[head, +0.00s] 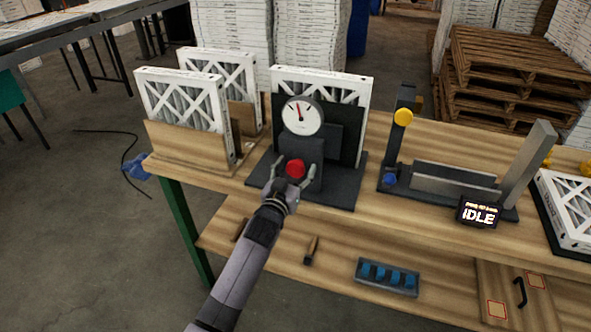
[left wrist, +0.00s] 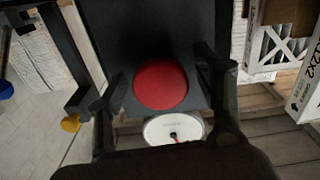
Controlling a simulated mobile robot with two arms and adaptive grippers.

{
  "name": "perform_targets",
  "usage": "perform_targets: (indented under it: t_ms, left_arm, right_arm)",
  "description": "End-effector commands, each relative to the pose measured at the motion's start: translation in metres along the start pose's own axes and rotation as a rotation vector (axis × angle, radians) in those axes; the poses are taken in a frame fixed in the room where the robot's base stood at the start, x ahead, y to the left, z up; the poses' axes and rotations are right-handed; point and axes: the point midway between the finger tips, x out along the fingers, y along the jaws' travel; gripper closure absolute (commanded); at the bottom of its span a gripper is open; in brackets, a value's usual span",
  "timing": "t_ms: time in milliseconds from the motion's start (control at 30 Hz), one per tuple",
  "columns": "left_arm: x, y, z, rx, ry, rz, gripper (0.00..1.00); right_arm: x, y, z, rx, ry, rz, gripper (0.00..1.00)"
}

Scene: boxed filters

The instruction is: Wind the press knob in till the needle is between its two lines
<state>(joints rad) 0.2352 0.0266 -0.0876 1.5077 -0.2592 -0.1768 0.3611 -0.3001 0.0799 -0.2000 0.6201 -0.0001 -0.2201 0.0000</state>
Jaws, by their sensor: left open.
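The red press knob (head: 295,168) is on the front of the dark grey press (head: 301,150). The white round gauge (head: 302,116) with a red needle sits on top of the press; the needle points roughly up and slightly left, and its two lines are too small to make out. My left gripper (head: 291,175) is open, with its fingers on either side of the knob. In the left wrist view the knob (left wrist: 161,86) lies between the open fingers, with a gap to each. A white boxed filter (head: 352,92) stands behind the press. My right gripper is not in view.
Two boxed filters (head: 186,103) stand in a wooden rack to the left. A dark fixture with a yellow knob (head: 403,117) and a display reading IDLE (head: 479,213) are to the right. A lower shelf holds a blue-filled tray (head: 387,277).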

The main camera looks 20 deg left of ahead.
Motion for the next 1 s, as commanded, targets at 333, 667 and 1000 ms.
perform_targets:
  t_ms: [333,667,1000]
  left_arm:
    - [-0.024,0.0,0.002,0.0,-0.003,0.0,0.38]
    - [-0.092,0.0,0.001,-0.001,-0.002,0.0,0.38]
    - [-0.12,0.0,0.0,0.0,0.0,0.0,0.38]
  right_arm:
    - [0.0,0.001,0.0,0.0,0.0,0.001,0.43]
    - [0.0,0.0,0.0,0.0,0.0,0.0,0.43]
    - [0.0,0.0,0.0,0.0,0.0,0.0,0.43]
